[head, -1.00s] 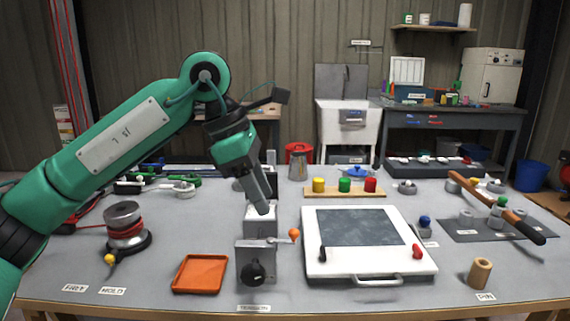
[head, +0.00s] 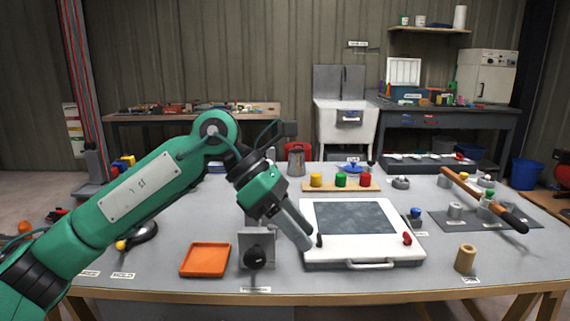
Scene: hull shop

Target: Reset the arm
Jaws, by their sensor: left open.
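My left gripper (head: 308,243) comes in from the left on a green arm. It points down and to the right, with its fingertips beside the black knob at the white board's left edge; I cannot tell if they touch. No held thing shows. The grey tension box (head: 249,241) with a dark round knob (head: 256,257) stands just left of the fingers. Its orange-tipped lever is hidden behind the gripper. The white board (head: 350,257) has a dark grey panel (head: 350,217), a red knob (head: 407,238) and a front handle. My right gripper is not in view.
An orange tray (head: 205,259) lies left of the box. A rack with yellow, green and red caps (head: 341,186) stands behind the board.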

